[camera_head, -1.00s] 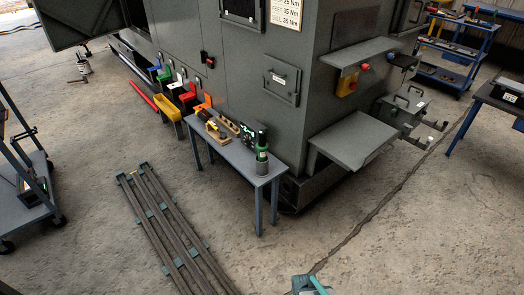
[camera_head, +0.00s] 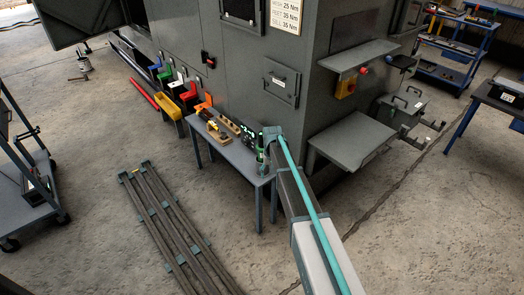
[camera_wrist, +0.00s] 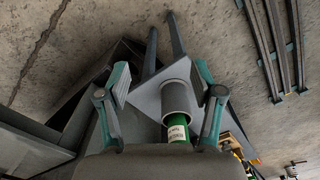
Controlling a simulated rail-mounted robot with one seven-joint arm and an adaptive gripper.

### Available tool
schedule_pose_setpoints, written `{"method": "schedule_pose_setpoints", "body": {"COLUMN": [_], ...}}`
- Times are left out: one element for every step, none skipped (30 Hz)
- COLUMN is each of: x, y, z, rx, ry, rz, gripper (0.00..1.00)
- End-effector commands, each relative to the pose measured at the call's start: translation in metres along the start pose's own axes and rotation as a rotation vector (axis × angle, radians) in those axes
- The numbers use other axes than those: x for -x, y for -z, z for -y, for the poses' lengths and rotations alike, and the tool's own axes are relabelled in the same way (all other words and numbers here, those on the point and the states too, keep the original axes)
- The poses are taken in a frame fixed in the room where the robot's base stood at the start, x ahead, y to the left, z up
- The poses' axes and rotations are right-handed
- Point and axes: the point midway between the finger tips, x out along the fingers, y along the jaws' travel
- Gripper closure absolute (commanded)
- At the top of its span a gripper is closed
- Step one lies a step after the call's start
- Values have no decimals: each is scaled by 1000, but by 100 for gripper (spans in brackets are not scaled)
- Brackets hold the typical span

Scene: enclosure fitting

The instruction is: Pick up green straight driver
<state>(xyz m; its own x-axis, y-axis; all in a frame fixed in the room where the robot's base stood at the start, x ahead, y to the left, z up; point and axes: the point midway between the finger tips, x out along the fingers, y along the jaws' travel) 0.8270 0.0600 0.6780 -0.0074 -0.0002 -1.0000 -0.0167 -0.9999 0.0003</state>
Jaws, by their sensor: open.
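The green straight driver (camera_wrist: 178,133) shows a green body with a white label in the wrist view. It stands in a grey cylindrical holder (camera_wrist: 177,100) on the small table. In the head view the driver (camera_head: 259,156) is mostly hidden by my arm, at the table's right end. My gripper (camera_wrist: 163,78) is open and empty, one finger on each side of the driver in the wrist view. The driver lies nearer the right finger, and I see no contact. The gripper also shows in the head view (camera_head: 268,137) over that end of the table.
The table (camera_head: 235,155) also holds a yellow-and-black tool (camera_head: 218,132) and a block holder (camera_head: 229,124). The dark enclosure (camera_head: 240,65) stands right behind it. Colored bins (camera_head: 187,92) are to the left. Long rails (camera_head: 172,225) lie on the floor in front.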

Motion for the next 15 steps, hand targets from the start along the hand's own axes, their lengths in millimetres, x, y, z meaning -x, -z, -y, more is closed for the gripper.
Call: {"method": "schedule_pose_setpoints", "body": {"x": [33, 50, 73, 89, 106, 126, 140, 154, 168, 178, 181, 180, 178, 178, 177], "y": [44, 61, 82, 96, 111, 128, 140, 151, 165, 174, 179, 182, 183, 181, 178], "z": [7, 10, 14, 16, 19, 22, 24, 26, 28, 29, 29, 30, 30, 29, 29], "rx": [-8, -13, -21, -28, -35, -44, -51, -60, -71, -80, -91, -102, -110, -119, -132], "ry": [2, 4, 5, 6, 8, 9, 10, 10, 11, 11, 10, 8, 6, 5, 3], "rz": [-25, -37, -49, -57, -65, -72, -76, -79, -78, -76, -68, -53, -42, -31, -17], "gripper": [34, 34, 34, 34, 34, 34, 34, 34, 34, 34, 34, 34, 34, 34, 34]}}
